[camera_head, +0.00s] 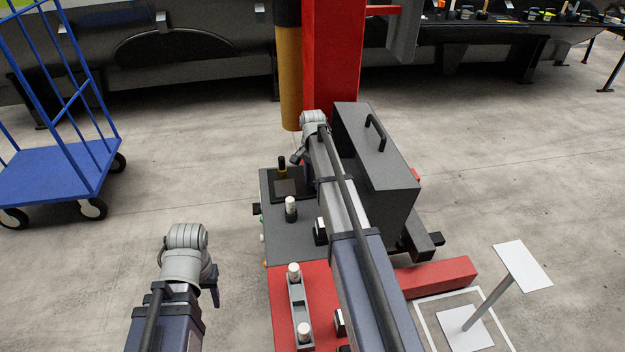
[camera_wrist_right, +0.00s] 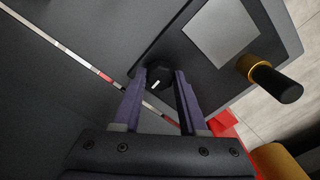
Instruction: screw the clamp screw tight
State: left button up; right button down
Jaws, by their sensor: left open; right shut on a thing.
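The clamp screw (camera_wrist_right: 160,80) shows in the right wrist view as a dark round knob with a short white mark on its face. My right gripper (camera_wrist_right: 160,88) has one finger on each side of it and is shut on it. In the head view my right gripper (camera_head: 307,170) is at the far part of the grey machine top, and my arm hides the screw there. My left gripper (camera_head: 214,290) is open and empty, left of the machine and apart from it.
A brass post with a black grip (camera_wrist_right: 275,80) stands beside a light square plate (camera_wrist_right: 222,32). A tall grey box with a handle (camera_head: 375,160) stands right of my right arm. A blue cart (camera_head: 60,175) is far left.

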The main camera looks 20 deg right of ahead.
aim_at(313, 182)
jog(key=shift+m, duration=0.4)
jog(key=shift+c, duration=2.2)
grip_release()
jog(key=shift+r, duration=0.15)
notch_tip(313, 182, up, 8)
jog(key=p, duration=0.8)
jog(key=shift+f, duration=0.2)
